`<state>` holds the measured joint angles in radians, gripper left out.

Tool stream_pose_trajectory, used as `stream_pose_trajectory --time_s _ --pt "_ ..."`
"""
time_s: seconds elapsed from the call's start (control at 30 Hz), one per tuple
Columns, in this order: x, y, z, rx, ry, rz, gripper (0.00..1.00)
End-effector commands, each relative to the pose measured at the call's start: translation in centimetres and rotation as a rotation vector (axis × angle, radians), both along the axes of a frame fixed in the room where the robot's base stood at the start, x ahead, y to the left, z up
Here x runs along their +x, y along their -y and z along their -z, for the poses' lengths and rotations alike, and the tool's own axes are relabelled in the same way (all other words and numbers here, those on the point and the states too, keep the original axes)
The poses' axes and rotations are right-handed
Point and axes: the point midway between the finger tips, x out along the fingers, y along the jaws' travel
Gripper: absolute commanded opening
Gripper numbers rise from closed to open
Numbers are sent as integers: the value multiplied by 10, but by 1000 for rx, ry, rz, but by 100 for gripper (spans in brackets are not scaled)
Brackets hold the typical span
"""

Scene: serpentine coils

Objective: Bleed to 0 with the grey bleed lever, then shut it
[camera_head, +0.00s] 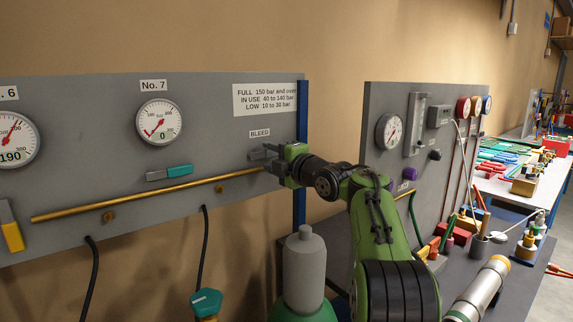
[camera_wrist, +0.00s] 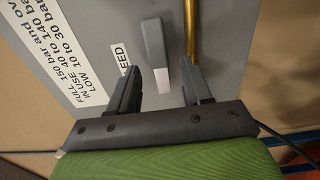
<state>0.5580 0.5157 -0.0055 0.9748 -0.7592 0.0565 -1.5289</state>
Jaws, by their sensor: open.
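The grey bleed lever (camera_wrist: 154,42) shows in the wrist view, lying roughly parallel to the brass pipe (camera_wrist: 190,28), with a pale patch (camera_wrist: 162,79) at its near end. In the head view my gripper hides most of the lever, below the BLEED label (camera_head: 259,133). My gripper (camera_wrist: 162,72) is open, its fingers on either side of the lever's near end. I cannot tell whether they touch it. The No. 7 gauge (camera_head: 158,121) reads 0, and the gauge at far left (camera_head: 15,138) reads 190.
A teal-handled lever (camera_head: 179,170) lies along the pipe under No. 7, and a yellow-handled one (camera_head: 12,235) hangs at far left. A grey-topped cylinder (camera_head: 305,270) stands below my arm. A cluttered bench and second panel (camera_head: 450,120) are at right.

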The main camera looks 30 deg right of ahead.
Motion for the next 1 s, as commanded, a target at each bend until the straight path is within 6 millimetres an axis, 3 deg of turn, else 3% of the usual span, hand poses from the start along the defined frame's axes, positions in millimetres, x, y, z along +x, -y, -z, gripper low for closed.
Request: stream_pose_trajectory --time_s 0.3,0.5,0.67,1.0 --pt "-87 19 2 -2 2 10 49" --pt "-130 27 1 0 0 6 49" --pt "-143 29 1 -1 0 4 49" --pt "-143 28 1 -1 0 3 49"
